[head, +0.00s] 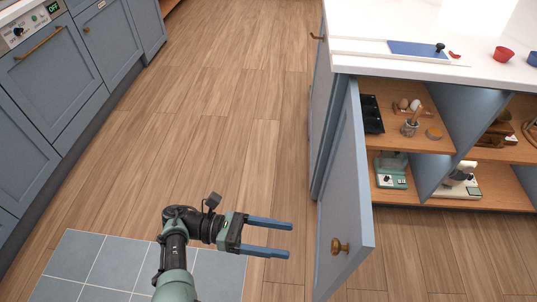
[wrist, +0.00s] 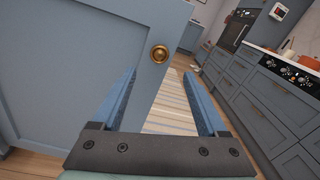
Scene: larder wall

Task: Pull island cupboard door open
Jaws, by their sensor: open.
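The island cupboard door (head: 341,190) is blue and stands swung out from the island, with shelves showing behind it. Its round brass knob (head: 340,246) is on the face near the free edge. The door (wrist: 75,60) and its knob (wrist: 159,53) also show in the wrist view, the knob beyond and between the fingers. My gripper (head: 291,239) is open and empty. It is to the left of the door in the head view, its two blue fingers pointing right toward the door, apart from it. The fingers also show in the wrist view (wrist: 166,95).
The island's shelves (head: 420,140) hold a black tin, eggs, a utensil pot and a green scale. The white worktop (head: 430,68) carries a blue board and small bowls. Blue cabinets (head: 60,85) line the left. Wooden floor (head: 200,130) between is clear.

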